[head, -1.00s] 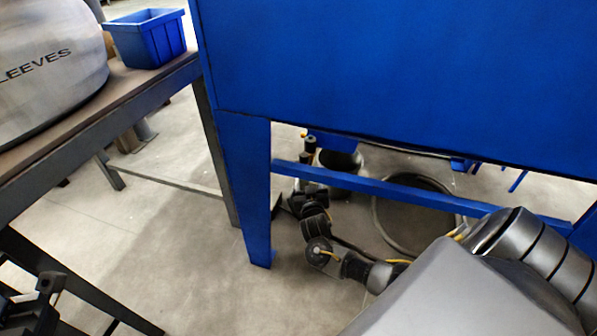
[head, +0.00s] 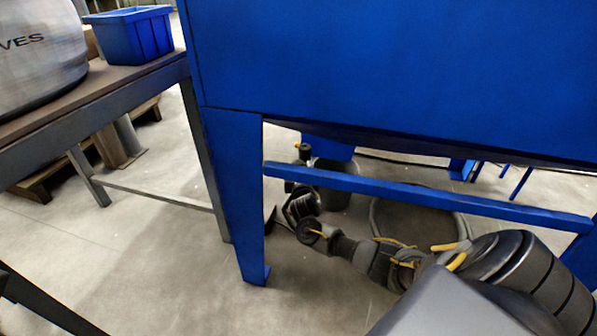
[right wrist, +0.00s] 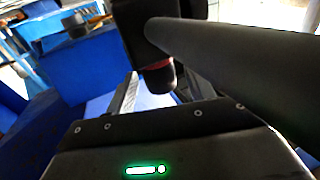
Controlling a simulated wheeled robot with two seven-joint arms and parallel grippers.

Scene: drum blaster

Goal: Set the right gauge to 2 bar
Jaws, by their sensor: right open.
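My right arm reaches in from the lower right of the head view, under the blue cabinet (head: 400,70). My right gripper (head: 295,188) is small and partly hidden there, behind the cabinet's crossbar. In the right wrist view my right gripper (right wrist: 155,95) is open. A black knob-like part with a red band (right wrist: 158,75) shows between its fingers; I cannot tell whether they touch it. No gauge dial or needle can be read in either view. A small dark fitting with an orange spot (head: 304,151) shows under the cabinet. My left gripper cannot be made out.
A thick dark tube (right wrist: 245,55) crosses close to the right wrist camera. The cabinet's front leg (head: 238,190) and blue crossbar (head: 420,200) border my right arm. A workbench (head: 100,95) with a blue bin (head: 133,38) stands left. A dark round ring (head: 385,210) lies below the cabinet.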

